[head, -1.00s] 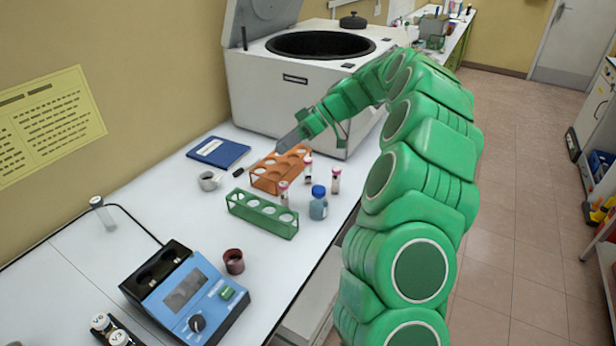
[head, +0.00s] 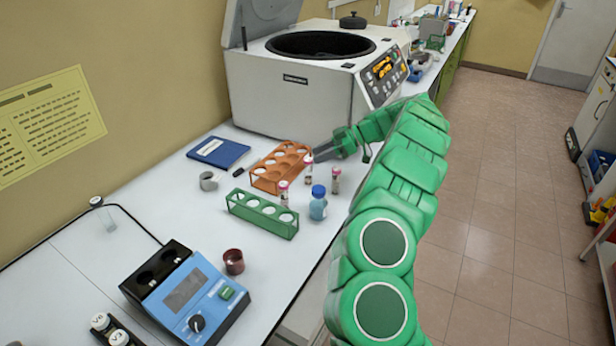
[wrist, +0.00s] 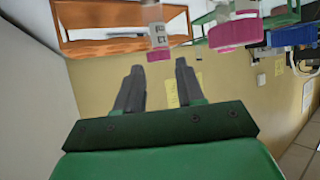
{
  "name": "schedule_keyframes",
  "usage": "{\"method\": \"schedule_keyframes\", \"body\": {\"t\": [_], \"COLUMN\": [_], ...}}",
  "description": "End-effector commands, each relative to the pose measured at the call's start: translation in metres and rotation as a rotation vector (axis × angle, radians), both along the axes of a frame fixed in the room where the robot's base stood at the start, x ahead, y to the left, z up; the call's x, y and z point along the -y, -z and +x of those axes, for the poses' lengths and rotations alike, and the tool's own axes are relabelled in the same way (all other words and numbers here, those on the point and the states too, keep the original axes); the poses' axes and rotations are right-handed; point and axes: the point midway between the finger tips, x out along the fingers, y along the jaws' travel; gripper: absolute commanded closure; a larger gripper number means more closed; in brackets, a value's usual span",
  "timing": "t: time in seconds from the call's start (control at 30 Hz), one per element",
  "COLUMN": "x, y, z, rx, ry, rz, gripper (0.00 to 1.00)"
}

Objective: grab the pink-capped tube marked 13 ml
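Three small tubes with pinkish caps stand near the racks in the head view: a tube by the orange rack (head: 308,171), a tube by the green rack (head: 284,194) and a tube at the right (head: 336,181). Their markings are too small to read. My gripper (head: 316,154) is beside the tube by the orange rack, near its cap. In the wrist view my gripper (wrist: 157,72) is open and empty. A pink-capped tube (wrist: 157,32) lies straight ahead of the gap between its fingers, and another pink-capped tube (wrist: 235,30) is to the right.
The orange rack (head: 268,183) is just left of my gripper, and the green rack (head: 262,222) is nearer. A blue-capped bottle (head: 318,206) stands close to the tubes. The centrifuge (head: 290,105) is behind.

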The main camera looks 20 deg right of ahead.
Motion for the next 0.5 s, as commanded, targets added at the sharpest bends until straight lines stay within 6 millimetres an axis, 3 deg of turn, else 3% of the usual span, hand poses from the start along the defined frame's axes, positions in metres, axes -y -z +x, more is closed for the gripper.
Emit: {"method": "schedule_keyframes", "body": {"t": [0.5], "x": [-0.04], "y": [0.027], "z": [0.009], "rx": [-0.003], "ry": [0.0], "rz": [0.002], "gripper": [0.62]}}
